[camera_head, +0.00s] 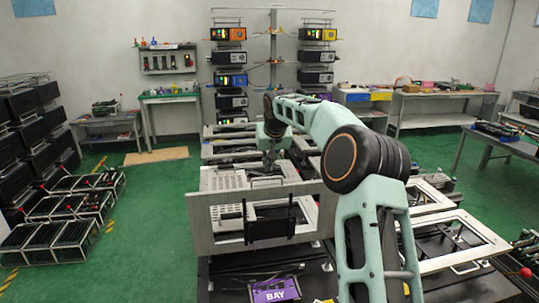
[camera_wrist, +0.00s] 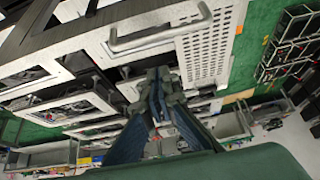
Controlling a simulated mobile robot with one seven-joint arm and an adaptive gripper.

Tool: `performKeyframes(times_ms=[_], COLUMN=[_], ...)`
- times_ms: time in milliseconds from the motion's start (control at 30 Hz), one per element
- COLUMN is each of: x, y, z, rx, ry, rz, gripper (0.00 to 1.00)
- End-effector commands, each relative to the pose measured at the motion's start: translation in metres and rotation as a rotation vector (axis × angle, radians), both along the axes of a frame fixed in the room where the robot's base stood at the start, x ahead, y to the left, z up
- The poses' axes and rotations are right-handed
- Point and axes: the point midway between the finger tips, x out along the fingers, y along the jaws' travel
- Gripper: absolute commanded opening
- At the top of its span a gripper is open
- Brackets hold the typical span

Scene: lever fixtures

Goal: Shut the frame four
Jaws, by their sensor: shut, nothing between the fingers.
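A pale metal frame (camera_head: 204,222) stands raised, nearly upright, on the nearest fixture in the head view. A dark bracket fills part of its opening. A purple label (camera_head: 275,291) below it reads "BAY"; I cannot read a number, so I cannot tell which frame is four. My gripper (camera_head: 271,160) is behind and above the raised frame, partly hidden by my arm. In the wrist view my gripper (camera_wrist: 157,118) is shut and empty.
More fixtures with flat-lying frames line the bench behind, and another pale frame (camera_head: 465,240) lies at the right. Racks of dark units (camera_head: 60,215) stand at the left. Work tables line the back wall. Green floor is open at the left.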

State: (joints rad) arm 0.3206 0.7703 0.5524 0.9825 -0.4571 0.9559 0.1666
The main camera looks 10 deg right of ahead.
Motion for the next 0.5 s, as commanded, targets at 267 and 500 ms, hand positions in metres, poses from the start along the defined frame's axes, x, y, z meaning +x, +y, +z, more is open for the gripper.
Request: performKeyframes(times_ms=[267,500], x=[-0.023,-0.031], y=[-0.001,0.000], z=[-0.003,-0.005], rx=[-0.002,-0.003], ry=[0.000,-0.001], rz=[0.000,0.001], gripper=[0.00,0.00])
